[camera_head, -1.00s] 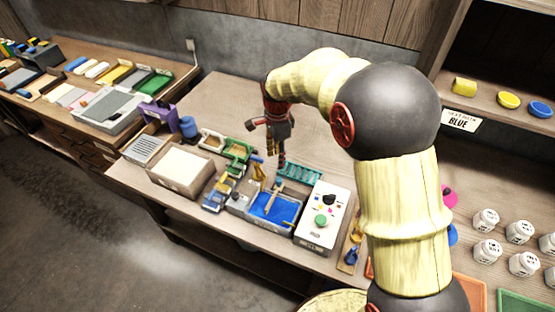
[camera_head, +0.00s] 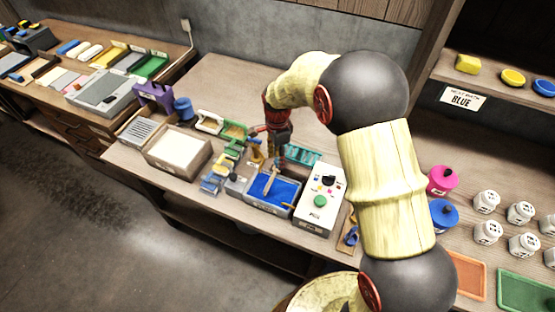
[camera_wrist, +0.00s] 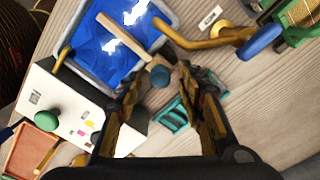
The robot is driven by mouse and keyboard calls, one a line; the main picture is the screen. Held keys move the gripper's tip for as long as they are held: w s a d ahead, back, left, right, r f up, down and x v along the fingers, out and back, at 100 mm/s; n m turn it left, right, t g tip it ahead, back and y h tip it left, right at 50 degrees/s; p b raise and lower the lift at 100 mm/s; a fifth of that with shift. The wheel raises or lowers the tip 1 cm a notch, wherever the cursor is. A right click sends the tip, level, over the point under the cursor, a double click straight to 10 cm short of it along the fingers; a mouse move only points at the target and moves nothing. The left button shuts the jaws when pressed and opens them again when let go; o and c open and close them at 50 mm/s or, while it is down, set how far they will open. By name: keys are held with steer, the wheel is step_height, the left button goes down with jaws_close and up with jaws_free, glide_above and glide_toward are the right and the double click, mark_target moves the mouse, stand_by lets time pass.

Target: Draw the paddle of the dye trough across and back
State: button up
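The dye trough (camera_head: 290,206) is a grey tray of blue dye on the workbench. It also shows at the upper left of the wrist view (camera_wrist: 135,78). Its paddle (camera_head: 270,182) is a tan bar lying across the dye. In the wrist view the paddle (camera_wrist: 122,34) runs towards a round blue-grey knob (camera_wrist: 160,76) near the trough's rim. My gripper (camera_wrist: 161,68) is open, with its fingertips on either side of the knob and gaps visible. In the head view my gripper (camera_head: 276,160) hangs at the trough's back edge. Contact with the knob cannot be told.
A white control box (camera_head: 322,208) with a green button stands close right of the trough. A teal rack (camera_head: 303,155) lies behind. Brass and blue fittings (camera_wrist: 225,38) and a cream-filled tray (camera_head: 180,150) stand left.

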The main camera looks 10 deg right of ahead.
steer(key=shift+f, duration=0.4)
steer(key=shift+c, duration=0.2)
jaws_close()
stand_by(0.6)
